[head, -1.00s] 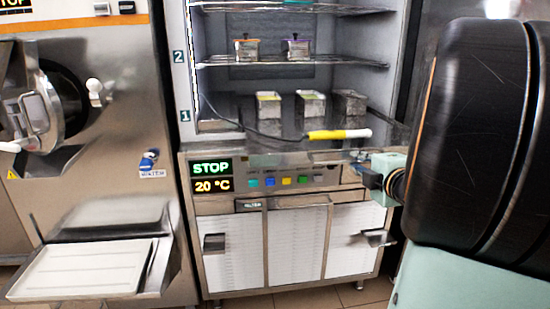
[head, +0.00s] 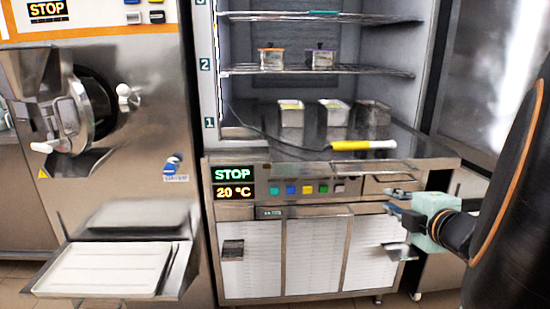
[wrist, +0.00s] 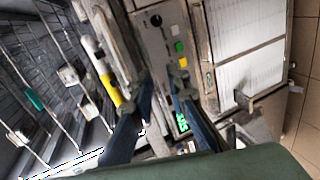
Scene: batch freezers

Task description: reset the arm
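My gripper (head: 388,203) shows at the right of the head view, in front of the lower cabinet's right side and pointing left. It is a pale green body with dark fingers. In the wrist view the two dark blue fingers of my gripper (wrist: 163,112) stand apart with nothing held between them. My black arm link (head: 515,200) fills the right edge of the head view and hides what is behind it.
A yellow-and-white handled tool (head: 362,145) lies on the open freezer's ledge. Metal containers (head: 333,113) stand behind it. The control panel (head: 300,188) and cabinet doors (head: 312,255) are close to my gripper. A white tray (head: 105,270) sits at lower left.

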